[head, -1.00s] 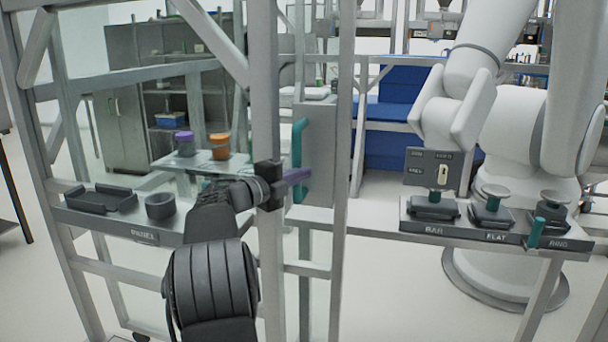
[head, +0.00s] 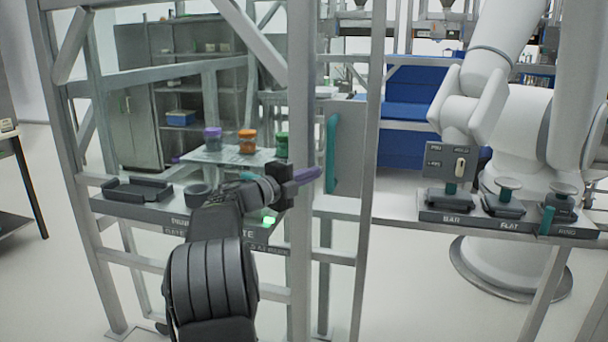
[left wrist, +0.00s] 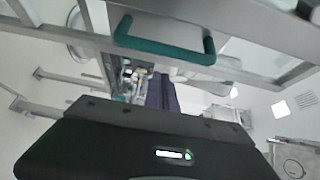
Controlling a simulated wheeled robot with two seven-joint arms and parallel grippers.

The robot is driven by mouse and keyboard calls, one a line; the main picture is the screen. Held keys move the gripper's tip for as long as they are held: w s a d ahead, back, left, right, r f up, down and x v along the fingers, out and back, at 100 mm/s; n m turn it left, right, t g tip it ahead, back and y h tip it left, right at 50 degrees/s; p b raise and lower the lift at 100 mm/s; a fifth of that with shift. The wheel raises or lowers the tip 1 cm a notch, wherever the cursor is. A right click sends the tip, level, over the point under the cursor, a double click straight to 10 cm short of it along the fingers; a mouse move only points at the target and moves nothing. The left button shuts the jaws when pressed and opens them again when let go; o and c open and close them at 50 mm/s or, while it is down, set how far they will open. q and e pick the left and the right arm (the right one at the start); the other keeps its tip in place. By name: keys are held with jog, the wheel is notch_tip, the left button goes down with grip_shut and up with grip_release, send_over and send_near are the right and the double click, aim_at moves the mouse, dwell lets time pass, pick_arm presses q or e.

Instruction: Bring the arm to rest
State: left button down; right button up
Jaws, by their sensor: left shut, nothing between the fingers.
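My left arm comes in from the lower left in the head view. Its gripper (head: 308,174) has purple fingers, shut and empty, pointing right in front of a frame post. The teal handle (head: 331,150) on a grey panel stands just right of the fingertips in the picture; I see no grip on it. In the left wrist view the purple fingers (left wrist: 161,93) are together, and the teal handle (left wrist: 165,46) shows beyond them, apart from them. My right gripper is not in view.
A metal frame post (head: 300,250) stands close by my left gripper. A shelf (head: 160,215) with a dark tray (head: 138,190) and a dark ring (head: 197,196) lies left. Purple, orange and green-lidded jars stand behind. A white robot arm (head: 520,130) stands right, above a tool rack (head: 500,224).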

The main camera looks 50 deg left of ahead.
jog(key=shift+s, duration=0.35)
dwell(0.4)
